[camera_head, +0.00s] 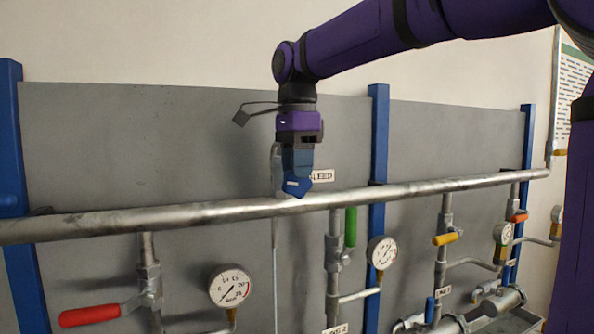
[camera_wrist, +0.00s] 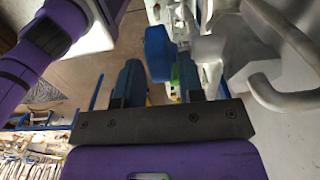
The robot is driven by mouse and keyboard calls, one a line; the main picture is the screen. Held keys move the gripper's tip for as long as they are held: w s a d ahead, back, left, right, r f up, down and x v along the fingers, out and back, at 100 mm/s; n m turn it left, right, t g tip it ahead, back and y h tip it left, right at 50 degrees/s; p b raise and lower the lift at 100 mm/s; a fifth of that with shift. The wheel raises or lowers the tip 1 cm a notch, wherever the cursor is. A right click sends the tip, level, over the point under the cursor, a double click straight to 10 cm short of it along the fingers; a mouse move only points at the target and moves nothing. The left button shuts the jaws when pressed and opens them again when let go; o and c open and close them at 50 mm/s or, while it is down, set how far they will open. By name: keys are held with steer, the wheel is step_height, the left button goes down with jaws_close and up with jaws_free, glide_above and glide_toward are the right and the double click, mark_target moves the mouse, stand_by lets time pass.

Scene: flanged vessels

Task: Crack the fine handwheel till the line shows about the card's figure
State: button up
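My gripper (camera_head: 298,160) points down just above the long grey pipe, beside a small plate (camera_head: 322,176) that seems to read BLEED. A bright blue handle (camera_head: 297,187) shows at its fingertips; I cannot tell whether it is the fine handwheel. In the wrist view my gripper (camera_wrist: 159,66) has its two dark blue fingers apart, with the blue handle (camera_wrist: 159,48) at or just beyond the gap. Contact is not clear. Dial gauges hang below the pipe: one at the left (camera_head: 230,287) and one right of my gripper (camera_head: 382,252). I make out no card with a figure.
The grey pipe (camera_head: 190,214) crosses the scene. Below it are a red lever (camera_head: 90,315), a green lever (camera_head: 351,228), a yellow lever (camera_head: 445,239) and an orange one (camera_head: 519,217). Blue posts (camera_head: 378,140) frame grey panels. A printed chart (camera_head: 573,88) hangs upper right.

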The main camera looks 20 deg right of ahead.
steer(key=shift+f, duration=0.55)
steer(key=c, duration=0.6)
steer(key=shift+c, duration=0.2)
